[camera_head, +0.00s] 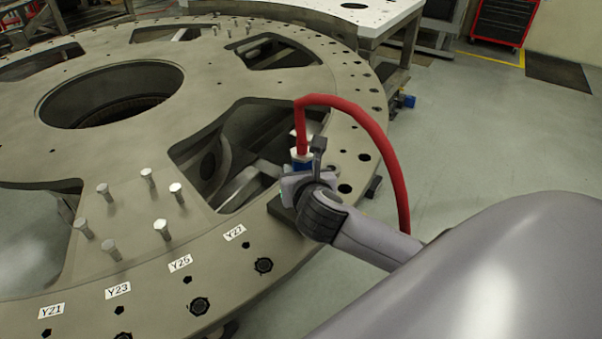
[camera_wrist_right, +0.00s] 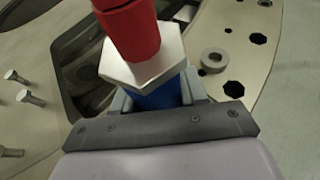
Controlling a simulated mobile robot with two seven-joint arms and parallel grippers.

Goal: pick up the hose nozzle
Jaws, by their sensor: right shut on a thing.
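The hose nozzle (camera_head: 301,157) has a blue body, a silver hex nut and a red hose (camera_head: 372,122) that arches up and drops down to the right. It stands roughly upright near the rim of the round turret plate (camera_head: 330,72). My right gripper (camera_head: 303,172) is shut on it. In the right wrist view the nozzle's hex nut (camera_wrist_right: 146,75) sits just above the fingers, with its blue body (camera_wrist_right: 157,97) between them. The nozzle's lower end is hidden behind my gripper. My left gripper is not in view.
Several upright bolts (camera_head: 148,177) stand on the plate at left, near labels such as Y27 (camera_head: 234,232). A large cutout (camera_head: 238,150) opens beside the nozzle. A grey ring (camera_wrist_right: 213,60) lies on the plate in the wrist view. Floor (camera_head: 490,130) at right is clear.

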